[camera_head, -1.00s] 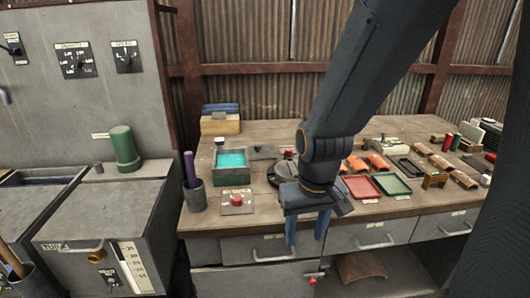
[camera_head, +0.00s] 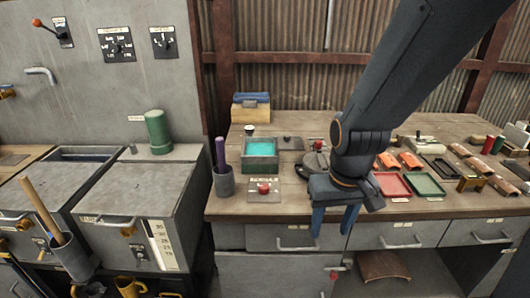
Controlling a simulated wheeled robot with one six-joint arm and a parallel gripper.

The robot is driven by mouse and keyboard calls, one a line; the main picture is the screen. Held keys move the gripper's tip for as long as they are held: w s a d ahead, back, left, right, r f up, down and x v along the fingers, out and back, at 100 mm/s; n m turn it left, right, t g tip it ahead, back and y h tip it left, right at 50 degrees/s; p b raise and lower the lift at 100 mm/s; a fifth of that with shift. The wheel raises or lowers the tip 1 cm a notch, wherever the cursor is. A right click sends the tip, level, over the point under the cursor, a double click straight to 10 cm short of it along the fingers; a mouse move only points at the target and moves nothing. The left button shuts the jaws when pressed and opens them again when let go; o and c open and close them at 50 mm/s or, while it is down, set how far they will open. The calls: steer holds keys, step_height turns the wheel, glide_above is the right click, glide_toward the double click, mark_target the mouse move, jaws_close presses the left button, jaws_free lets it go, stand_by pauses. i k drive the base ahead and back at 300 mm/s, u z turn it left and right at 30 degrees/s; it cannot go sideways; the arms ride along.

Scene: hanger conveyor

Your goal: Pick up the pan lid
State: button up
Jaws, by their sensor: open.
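A dark round object with a knob on top (camera_head: 315,160) sits on the workbench, partly hidden behind my gripper. It may be the pan lid, but I cannot tell for sure. My gripper (camera_head: 335,222) hangs in front of the bench's front edge, pointing down. Its two blue fingers are apart with nothing between them. The gripper appears nearer to me than the round object and to its lower right in the picture.
The workbench (camera_head: 240,206) also holds a teal-filled box (camera_head: 260,160), a red button box (camera_head: 264,190), a cup with a purple rod (camera_head: 223,182), a red tray (camera_head: 392,185) and a green tray (camera_head: 424,184). Grey cabinets (camera_head: 130,195) stand at left.

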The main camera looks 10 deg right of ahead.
mark_target(285, 141)
steer(key=u, duration=2.5)
steer(key=k, duration=1.25)
steer(key=z, duration=1.55)
steer(key=i, duration=1)
